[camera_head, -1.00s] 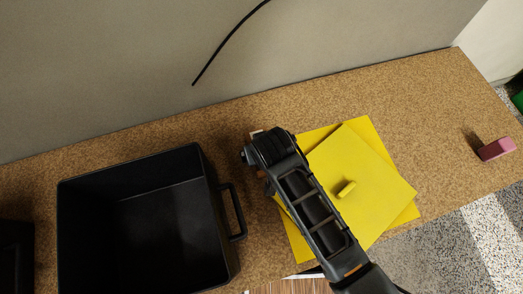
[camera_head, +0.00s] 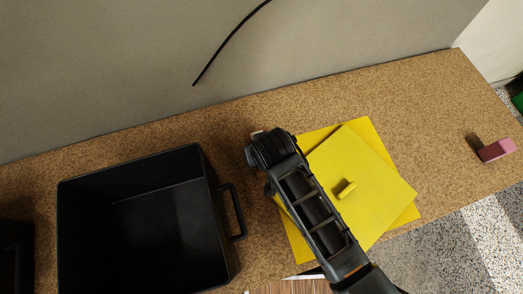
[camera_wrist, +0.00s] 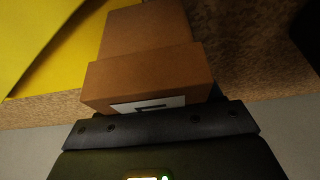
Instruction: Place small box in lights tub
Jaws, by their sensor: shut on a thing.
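The small box is brown-orange with a white label, and it shows large in the wrist view (camera_wrist: 145,75). My gripper (camera_wrist: 160,110) is shut on the small box, just above or at the cork-coloured counter. In the head view my arm hides the box almost wholly, with only a pale sliver (camera_head: 256,133) of something beside the wrist. The black tub (camera_head: 170,220) stands left of my gripper, open at the top, with a handle on its right side. It looks empty, and no label shows on it.
Yellow flat sheets (camera_head: 360,180) with a small yellow piece lie right of my arm. A pink block (camera_head: 496,150) sits at the far right. Another dark container (camera_head: 15,255) is at the lower left edge. A grey wall (camera_head: 120,70) runs behind the counter (camera_head: 420,100).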

